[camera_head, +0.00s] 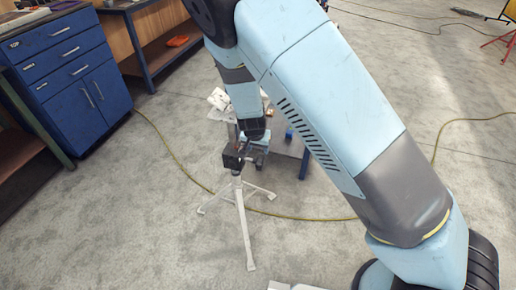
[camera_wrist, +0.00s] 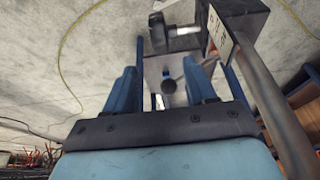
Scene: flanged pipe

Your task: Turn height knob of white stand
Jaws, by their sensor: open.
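The white stand (camera_head: 241,215) stands upright on the floor on splayed tripod legs in the head view. A black box-like head (camera_head: 234,158) sits on its top. My gripper (camera_head: 258,143) is beside this head, partly hidden by my wrist. In the wrist view, my gripper (camera_wrist: 161,70) has two blue fingers spread apart with nothing clamped between them. A dark box with a white label (camera_wrist: 238,22) is at upper right.
A small table with a blue leg (camera_head: 304,163) and loose items stands behind the stand. A blue drawer cabinet (camera_head: 75,85) is at left. A yellow cable (camera_head: 185,176) crosses the floor. A thick grey rod (camera_wrist: 273,105) runs close by the right finger. Open floor surrounds the stand's front.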

